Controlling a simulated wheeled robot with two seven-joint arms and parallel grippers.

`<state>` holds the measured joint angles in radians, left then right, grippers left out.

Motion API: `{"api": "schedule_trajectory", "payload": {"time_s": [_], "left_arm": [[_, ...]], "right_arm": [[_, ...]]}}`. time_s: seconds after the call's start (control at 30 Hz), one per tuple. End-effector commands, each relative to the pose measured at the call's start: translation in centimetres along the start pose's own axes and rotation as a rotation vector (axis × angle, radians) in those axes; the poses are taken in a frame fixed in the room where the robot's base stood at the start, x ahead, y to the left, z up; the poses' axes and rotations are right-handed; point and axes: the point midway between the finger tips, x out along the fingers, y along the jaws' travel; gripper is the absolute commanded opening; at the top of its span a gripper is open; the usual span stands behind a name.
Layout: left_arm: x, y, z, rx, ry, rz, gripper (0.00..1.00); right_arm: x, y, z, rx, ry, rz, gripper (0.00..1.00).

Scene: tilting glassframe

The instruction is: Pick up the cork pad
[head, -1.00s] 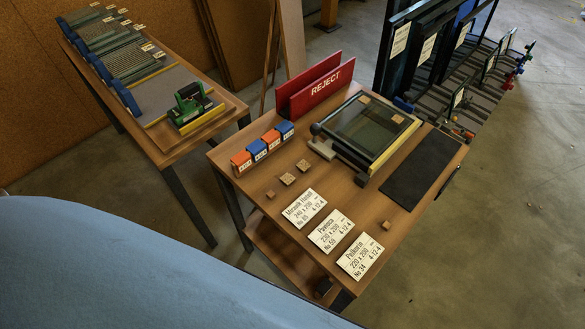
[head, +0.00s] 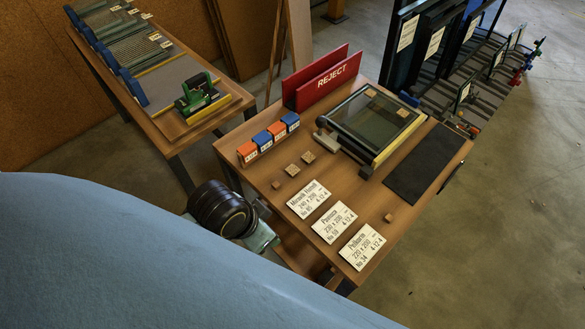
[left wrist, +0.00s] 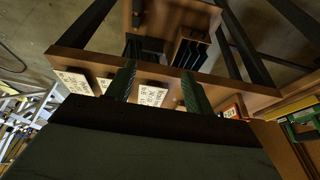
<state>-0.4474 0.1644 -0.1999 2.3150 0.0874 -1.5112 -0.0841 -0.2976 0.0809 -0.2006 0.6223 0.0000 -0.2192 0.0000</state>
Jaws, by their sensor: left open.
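Several small cork pads lie on the wooden table. One cork pad (head: 308,157) and another (head: 292,170) sit side by side left of the glass frame (head: 370,122). A smaller one (head: 277,185) is nearer the table's left edge, and one more (head: 388,217) lies by the dark mat. Two cork-coloured pieces rest on the glass frame. In the left wrist view my left gripper (left wrist: 158,88) is open, its green fingers apart with nothing held between them. It points toward the table's edge, with white cards beyond. No cork pad is clear there. My right gripper is not in view.
White label cards (head: 333,222) lie along the table's front. Orange and blue blocks (head: 268,139) line the left edge. A red REJECT holder (head: 322,78) stands behind, a dark mat (head: 424,163) lies right. A second table (head: 165,125) is at the left.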

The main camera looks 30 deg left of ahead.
Motion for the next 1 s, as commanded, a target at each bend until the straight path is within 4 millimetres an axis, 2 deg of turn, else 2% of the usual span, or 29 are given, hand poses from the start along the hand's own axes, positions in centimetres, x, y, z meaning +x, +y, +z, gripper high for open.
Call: {"api": "schedule_trajectory", "payload": {"time_s": [0.03,0.3,0.43,0.53,0.67,0.8,1.0], "left_arm": [[-0.8,0.5,-1.8,0.072,0.026,0.022,0.53],[-1.4,3.4,-7.3,0.449,0.070,0.133,0.53],[-1.0,4.1,-10.0,0.677,0.071,0.174,0.53],[-0.7,3.9,-12.0,0.882,0.048,0.196,0.53],[-0.5,2.1,-14.3,1.129,-0.016,0.214,0.53],[-1.0,-1.5,-16.5,1.333,-0.108,0.224,0.53],[-2.6,-6.8,-18.7,1.487,-0.218,0.242,0.53]], "right_arm": [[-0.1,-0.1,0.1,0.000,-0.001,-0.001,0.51],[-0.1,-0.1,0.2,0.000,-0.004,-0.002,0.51],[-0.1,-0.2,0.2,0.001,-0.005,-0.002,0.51],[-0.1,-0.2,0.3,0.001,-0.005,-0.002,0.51],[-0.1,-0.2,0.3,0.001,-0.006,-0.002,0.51],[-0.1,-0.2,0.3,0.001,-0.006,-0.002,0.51],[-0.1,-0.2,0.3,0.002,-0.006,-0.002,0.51]]}}
